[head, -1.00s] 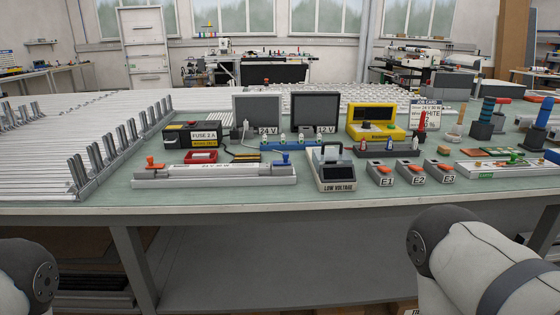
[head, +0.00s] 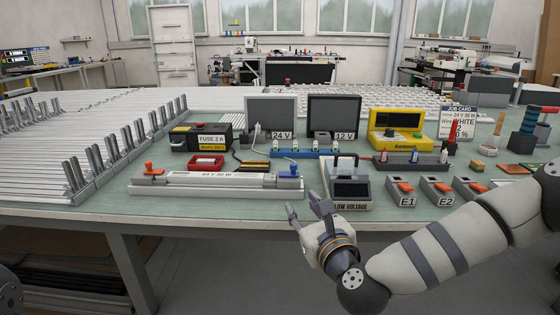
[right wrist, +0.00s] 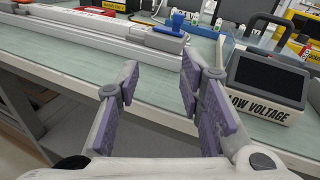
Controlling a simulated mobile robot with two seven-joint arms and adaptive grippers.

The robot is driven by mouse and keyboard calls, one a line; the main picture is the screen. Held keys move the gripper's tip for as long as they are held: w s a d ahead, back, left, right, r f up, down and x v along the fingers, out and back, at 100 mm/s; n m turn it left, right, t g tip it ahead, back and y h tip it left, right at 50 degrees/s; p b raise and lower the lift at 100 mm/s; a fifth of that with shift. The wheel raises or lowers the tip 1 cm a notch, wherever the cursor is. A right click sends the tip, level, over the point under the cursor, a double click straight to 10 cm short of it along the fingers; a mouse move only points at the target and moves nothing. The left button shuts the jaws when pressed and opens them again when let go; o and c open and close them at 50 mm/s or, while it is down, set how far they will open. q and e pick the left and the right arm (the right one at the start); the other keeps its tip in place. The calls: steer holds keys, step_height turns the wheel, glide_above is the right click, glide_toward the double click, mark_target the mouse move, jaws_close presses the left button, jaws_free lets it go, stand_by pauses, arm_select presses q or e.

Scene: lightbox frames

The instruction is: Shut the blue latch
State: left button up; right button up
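The blue latch (head: 293,170) sits at the right end of the long grey fixture (head: 190,192) holding a white tube, near the table's front edge. It also shows in the right wrist view (right wrist: 178,20), upright on the grey end block. Whether it is open or shut I cannot tell. My right gripper (head: 305,207) is open and empty, just off the table's front edge, below and slightly right of the latch. In the right wrist view its fingers (right wrist: 160,85) are spread, with the latch beyond them, apart. My left gripper is out of view.
An orange latch (head: 149,168) is at the fixture's left end. The low voltage box (head: 350,190) with a handle stands right of the blue latch. A blue terminal strip (head: 305,152) lies behind. A red tray (head: 205,163) is behind the fixture. Bare table lies before the fixture.

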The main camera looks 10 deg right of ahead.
mark_target(294, 166)
steer(key=w+d+r+m, duration=0.1)
steer(key=w+r+m+h, duration=0.1)
steer(key=r, duration=0.1)
steer(key=shift+w+d+t, duration=0.3)
steer(key=shift+d+t, duration=0.1)
steer(key=w+b, duration=0.1)
steer(key=w, duration=0.9)
steer(key=shift+w+f, duration=0.1)
steer(key=shift+w, duration=0.6)
steer(key=shift+a, duration=0.1)
jaws_close()
